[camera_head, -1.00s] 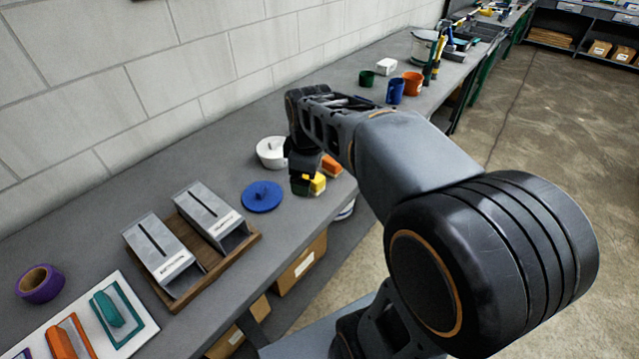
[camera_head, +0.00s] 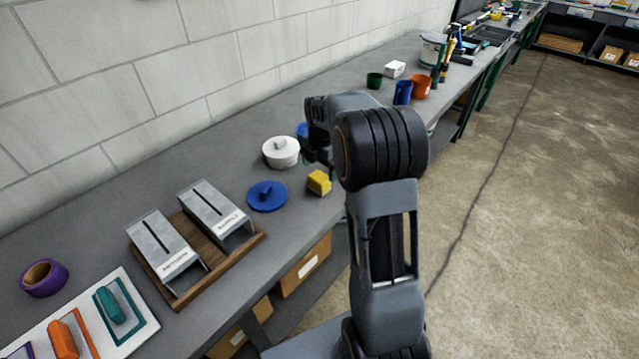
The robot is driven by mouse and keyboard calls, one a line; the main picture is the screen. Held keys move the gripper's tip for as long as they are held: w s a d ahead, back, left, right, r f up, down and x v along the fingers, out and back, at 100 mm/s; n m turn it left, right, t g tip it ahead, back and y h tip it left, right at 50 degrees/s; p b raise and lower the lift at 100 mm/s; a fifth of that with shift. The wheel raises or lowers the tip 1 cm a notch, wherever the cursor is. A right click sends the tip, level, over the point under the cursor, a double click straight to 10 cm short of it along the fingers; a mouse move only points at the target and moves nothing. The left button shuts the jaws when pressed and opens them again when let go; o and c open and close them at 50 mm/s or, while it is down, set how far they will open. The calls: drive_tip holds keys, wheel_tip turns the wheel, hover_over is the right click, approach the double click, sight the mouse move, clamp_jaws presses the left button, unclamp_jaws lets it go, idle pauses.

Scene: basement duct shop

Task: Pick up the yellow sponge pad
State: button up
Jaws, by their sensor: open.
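The yellow sponge pad (camera_head: 319,183) lies on the grey workbench (camera_head: 95,200) near its front edge, to the right of a blue disc with a handle (camera_head: 267,195). My gripper (camera_head: 322,162) is just behind and above the sponge pad in the picture, apart from it and partly hidden by my own arm. It is open, and I see nothing held in it. A small green bit (camera_head: 333,176) shows beside the sponge pad, mostly hidden by my arm.
Cups and a white box (camera_head: 394,69) stand farther back. Two metal boxes (camera_head: 166,249) sit on a wooden tray on the left. A block wall (camera_head: 120,90) runs behind the bench.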

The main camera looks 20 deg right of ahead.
sight(320, 176)
drive_tip(key=shift+w+f+p, duration=0.2)
drive_tip(key=shift+f+p, duration=0.2)
drive_tip(key=shift+f, duration=3.25)
drive_tip(key=shift+c, duration=0.4)
drive_tip(key=c, duration=0.9)
